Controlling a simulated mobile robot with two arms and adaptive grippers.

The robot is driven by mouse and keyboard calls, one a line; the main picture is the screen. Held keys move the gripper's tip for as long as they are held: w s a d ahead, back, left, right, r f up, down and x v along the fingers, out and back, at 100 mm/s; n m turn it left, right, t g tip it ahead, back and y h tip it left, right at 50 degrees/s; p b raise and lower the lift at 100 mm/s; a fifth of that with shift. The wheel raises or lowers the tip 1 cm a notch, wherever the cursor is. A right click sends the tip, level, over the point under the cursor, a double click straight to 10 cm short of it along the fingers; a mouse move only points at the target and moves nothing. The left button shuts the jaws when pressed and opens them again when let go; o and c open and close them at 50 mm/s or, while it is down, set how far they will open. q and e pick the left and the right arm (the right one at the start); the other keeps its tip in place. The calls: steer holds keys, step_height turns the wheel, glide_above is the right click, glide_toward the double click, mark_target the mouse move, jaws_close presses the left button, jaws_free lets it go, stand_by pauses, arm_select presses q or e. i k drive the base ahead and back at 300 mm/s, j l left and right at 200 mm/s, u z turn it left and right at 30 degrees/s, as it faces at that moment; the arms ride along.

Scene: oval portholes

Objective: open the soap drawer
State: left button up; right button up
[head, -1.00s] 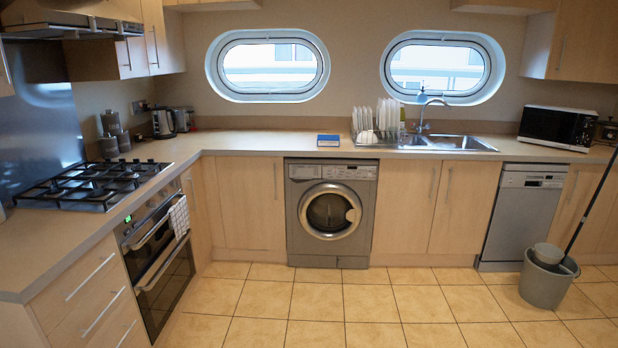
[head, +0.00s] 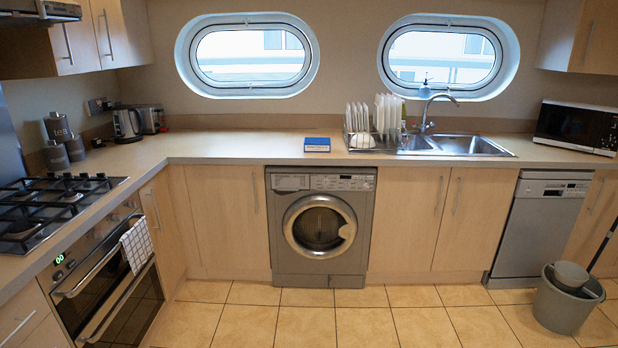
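The silver-grey washing machine (head: 319,262) stands under the counter in the middle of the head view, with its round door shut. The soap drawer (head: 291,182) is the panel at the upper left of its front, and it looks closed, flush with the control strip beside it. Neither of my grippers shows in the head view.
Tiled floor (head: 270,325) lies clear before the machine. The oven (head: 108,290) with a hanging towel is at the left. A grey bucket (head: 562,308) with a mop stands at the lower right, near the dishwasher (head: 540,230). A blue box (head: 317,145) sits on the counter above.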

mark_target(294, 182)
steer(key=i+l, duration=0.1)
steer(key=i, duration=0.7)
steer(key=i+l, duration=0.1)
steer(key=i, duration=0.7)
